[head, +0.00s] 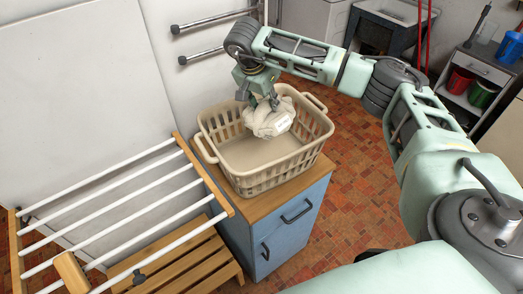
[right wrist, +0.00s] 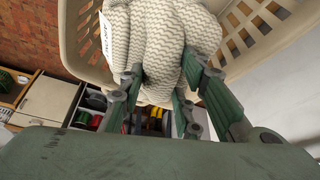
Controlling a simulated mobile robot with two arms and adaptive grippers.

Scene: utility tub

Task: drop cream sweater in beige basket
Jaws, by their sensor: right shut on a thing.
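The cream sweater (head: 270,117) is a bunched knit bundle with a white label. My right gripper (head: 263,102) is shut on it and holds it over the beige basket (head: 252,181), with its lower part within the rim in the head view. In the right wrist view the sweater (right wrist: 155,40) hangs between the fingers of my right gripper (right wrist: 160,105), and the basket's slotted wall (right wrist: 250,30) shows beside it. The basket's floor below the sweater is partly hidden. My left gripper is not in view.
The basket stands on a blue cabinet with a wooden top (head: 290,222). A drying rack with white bars (head: 120,205) stands close at its left. Wall rails (head: 205,20) are behind. A shelf (head: 470,85) with buckets stands at the right; tiled floor (head: 350,190) is clear.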

